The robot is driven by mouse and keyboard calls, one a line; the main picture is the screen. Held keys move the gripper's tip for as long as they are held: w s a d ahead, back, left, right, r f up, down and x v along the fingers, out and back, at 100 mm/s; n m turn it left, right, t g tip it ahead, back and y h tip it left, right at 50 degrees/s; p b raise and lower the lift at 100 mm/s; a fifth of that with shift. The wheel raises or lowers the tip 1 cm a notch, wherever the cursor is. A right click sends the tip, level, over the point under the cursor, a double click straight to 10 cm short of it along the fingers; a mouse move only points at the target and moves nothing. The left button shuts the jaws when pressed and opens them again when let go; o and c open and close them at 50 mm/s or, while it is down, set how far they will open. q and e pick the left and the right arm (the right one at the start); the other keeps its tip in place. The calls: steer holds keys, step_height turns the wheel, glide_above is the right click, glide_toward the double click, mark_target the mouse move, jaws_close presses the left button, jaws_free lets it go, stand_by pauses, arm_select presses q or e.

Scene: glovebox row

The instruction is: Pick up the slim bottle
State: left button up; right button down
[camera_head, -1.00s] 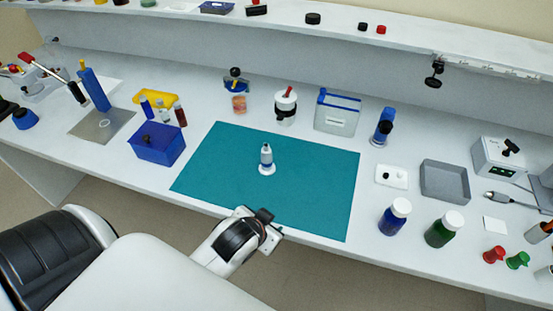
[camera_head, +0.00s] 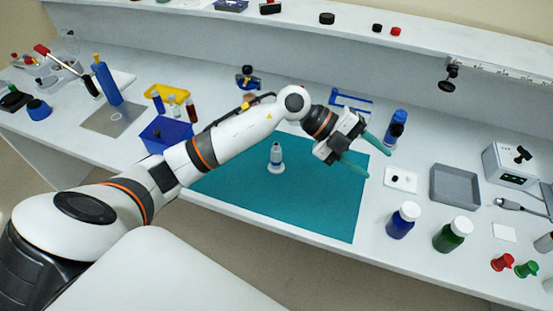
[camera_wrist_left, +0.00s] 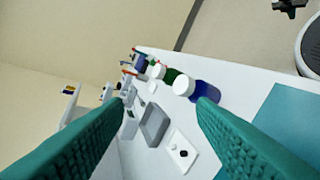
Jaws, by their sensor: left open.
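The left wrist view shows both teal fingers apart, with the mat (camera_wrist_left: 285,125) at the right; the slim bottle is not seen there. My right gripper is not seen.
A blue bottle (camera_head: 403,220) and a green bottle (camera_head: 452,234) with white caps stand right of the mat. Behind them are a grey tray (camera_head: 455,186) and a white plate (camera_head: 400,179). A blue box (camera_head: 165,134) stands left of the mat. The mat's front is clear.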

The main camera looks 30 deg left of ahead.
arm_select(q)
steer(key=w+a+f+n+g+y, duration=0.1)
steer(key=w+a+f+n+y, duration=0.15)
steer(key=a+y, duration=0.65)
step_height(320, 180, up, 2)
steer(key=n+g+y, duration=0.1)
steer(key=n+y, duration=0.2)
glide_above(276, 144)
steer(key=shift+m, duration=0.25)
steer(key=f+p, duration=0.1)
steer(key=f, duration=0.2)
steer(key=f+p, duration=0.1)
steer(key=f, duration=0.2)
steer(key=shift+w+d, duration=0.1)
steer(key=shift+w, duration=0.1)
steer(key=f+p, duration=0.1)
steer(key=f, duration=0.1)
steer(key=f+p, duration=0.1)
steer(key=f, duration=0.1)
steer(key=shift+s+f, duration=0.2)
steer(key=shift+f, duration=0.7)
jaws_close()
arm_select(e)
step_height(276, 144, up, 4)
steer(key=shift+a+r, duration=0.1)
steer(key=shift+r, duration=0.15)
